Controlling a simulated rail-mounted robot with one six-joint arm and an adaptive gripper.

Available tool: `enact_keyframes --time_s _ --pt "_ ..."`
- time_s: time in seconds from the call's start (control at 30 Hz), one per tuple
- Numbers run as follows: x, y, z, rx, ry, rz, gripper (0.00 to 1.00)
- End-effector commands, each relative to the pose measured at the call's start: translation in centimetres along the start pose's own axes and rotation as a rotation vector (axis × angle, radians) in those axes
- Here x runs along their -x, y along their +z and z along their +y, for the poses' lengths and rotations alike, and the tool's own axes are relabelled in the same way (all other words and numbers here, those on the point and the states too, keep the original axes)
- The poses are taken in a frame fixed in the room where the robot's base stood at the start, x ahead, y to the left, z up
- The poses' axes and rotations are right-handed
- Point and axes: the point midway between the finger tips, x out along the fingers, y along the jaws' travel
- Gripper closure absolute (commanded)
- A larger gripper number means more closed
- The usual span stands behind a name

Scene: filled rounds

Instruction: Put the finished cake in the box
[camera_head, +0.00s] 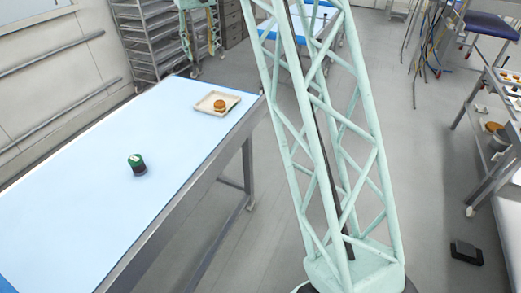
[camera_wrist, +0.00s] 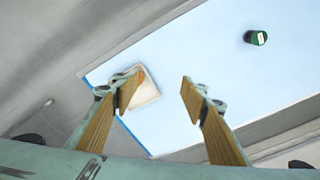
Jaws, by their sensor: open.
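A small round orange-brown cake (camera_head: 219,104), seemingly of stacked rounds, sits on a shallow cream square tray (camera_head: 202,104) at the far end of the pale blue table. I cannot tell whether this tray is the box; no other box is clear in view. In the wrist view the tray (camera_wrist: 149,95) lies below and beyond my gripper (camera_wrist: 158,97), and the cake (camera_wrist: 140,76) is partly hidden by the left finger. My gripper is open, with nothing between its wooden fingers.
A dark jar with a green top (camera_head: 137,164) stands on the table (camera_head: 70,190), apart from the tray. The table is otherwise clear. A rack (camera_head: 150,45) stands behind it. A trolley with several items (camera_head: 480,150) is at the right, and a small black object (camera_head: 466,252) lies on the floor.

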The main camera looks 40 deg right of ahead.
Motion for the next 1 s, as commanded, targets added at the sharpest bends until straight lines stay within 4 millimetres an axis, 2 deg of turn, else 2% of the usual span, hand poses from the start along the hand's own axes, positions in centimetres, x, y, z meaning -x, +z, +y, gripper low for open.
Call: enact_keyframes --time_s 0.03,0.4,1.0 --pt "1.1 0.8 -0.4 0.003 0.0 0.005 0.6" --pt "6.6 6.7 -2.7 0.018 -0.001 0.034 0.6" --pt "13.5 17.8 -5.8 0.045 -0.004 0.08 0.6"
